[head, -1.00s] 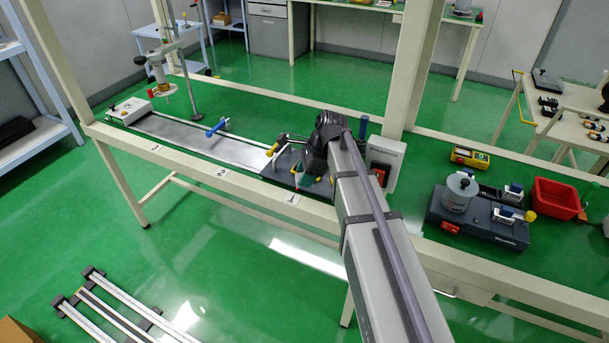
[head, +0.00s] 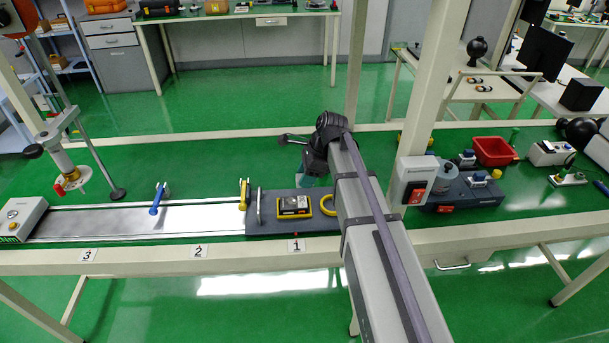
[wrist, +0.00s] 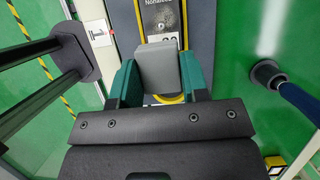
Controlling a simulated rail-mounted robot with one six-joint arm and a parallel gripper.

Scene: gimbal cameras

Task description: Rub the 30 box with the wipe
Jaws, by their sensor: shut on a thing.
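My gripper (wrist: 160,80) is shut on a light grey block, which I take to be the wipe (wrist: 158,68), between its teal fingers. In the wrist view the box (wrist: 161,15) shows beyond the wipe, with a dark printed label whose number is partly hidden. I cannot tell whether the wipe touches it. In the head view the dark box with yellow edging (head: 293,206) lies on a dark plate (head: 262,224).
A yellow ring (head: 329,205) lies right of the box. A metal handle (head: 259,206) and yellow clamp (head: 243,194) stand left of it. A blue-handled lever (head: 157,200) stands along the rail. A switch box (head: 413,183) and red bin (head: 493,151) are to the right.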

